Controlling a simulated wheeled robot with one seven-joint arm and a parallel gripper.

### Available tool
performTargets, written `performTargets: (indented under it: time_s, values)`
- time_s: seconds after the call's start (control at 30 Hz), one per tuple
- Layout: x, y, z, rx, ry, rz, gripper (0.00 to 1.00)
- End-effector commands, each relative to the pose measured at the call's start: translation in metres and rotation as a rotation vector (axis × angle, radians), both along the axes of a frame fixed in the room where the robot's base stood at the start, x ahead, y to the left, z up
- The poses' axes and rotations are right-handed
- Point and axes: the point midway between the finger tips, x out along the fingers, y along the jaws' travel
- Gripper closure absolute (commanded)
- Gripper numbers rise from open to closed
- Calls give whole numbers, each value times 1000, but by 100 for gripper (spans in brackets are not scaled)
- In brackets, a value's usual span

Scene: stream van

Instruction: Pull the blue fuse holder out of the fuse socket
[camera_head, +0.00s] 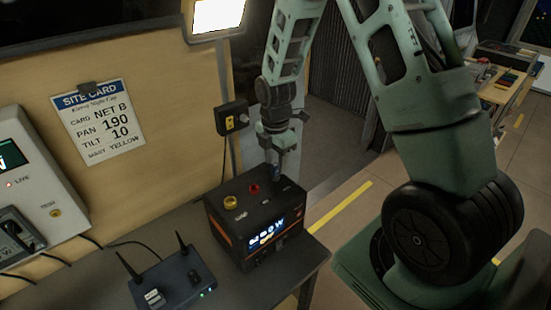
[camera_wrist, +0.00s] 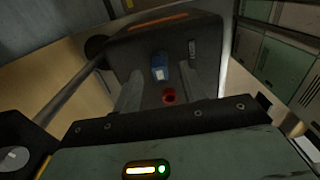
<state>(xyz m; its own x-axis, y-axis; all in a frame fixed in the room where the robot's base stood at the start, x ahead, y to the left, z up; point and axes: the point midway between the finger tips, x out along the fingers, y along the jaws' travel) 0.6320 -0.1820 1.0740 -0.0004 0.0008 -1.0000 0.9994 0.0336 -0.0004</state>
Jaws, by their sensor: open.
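The blue fuse holder (camera_wrist: 160,68) shows in the wrist view on the dark top of the black power box (camera_head: 235,235), between the two pale fingers of my gripper (camera_wrist: 161,74). The fingers are open, with a gap on each side of the holder in this view. In the head view my gripper (camera_head: 277,170) points down over the back right part of the box top. The holder is mostly hidden by the fingers there. The fuse socket under the holder is not clearly visible. I cannot tell the exact height of the fingertips around the holder.
A red ring (camera_head: 254,188) and a yellow knob (camera_head: 230,202) sit on the box top. The box stands near the right end of the grey table (camera_head: 95,280). A router with antennas (camera_head: 172,280) stands in front. A wall plug box (camera_head: 232,118) is close behind my gripper.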

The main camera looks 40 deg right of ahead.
Motion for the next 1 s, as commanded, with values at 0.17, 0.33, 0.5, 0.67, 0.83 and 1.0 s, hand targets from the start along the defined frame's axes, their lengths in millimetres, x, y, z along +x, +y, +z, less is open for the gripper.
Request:
performTargets:
  time_s: [0.17,0.33,0.5,0.67,0.83,1.0]
  values:
    - [0,0,-5,0,0,0,58]
    - [0,0,-6,0,0,0,58]
    - [0,0,-5,0,0,0,94]
    - [0,0,-5,0,0,0,99]
    - [0,0,-5,0,-1,0,100]
    - [0,0,-2,0,-1,0,100]
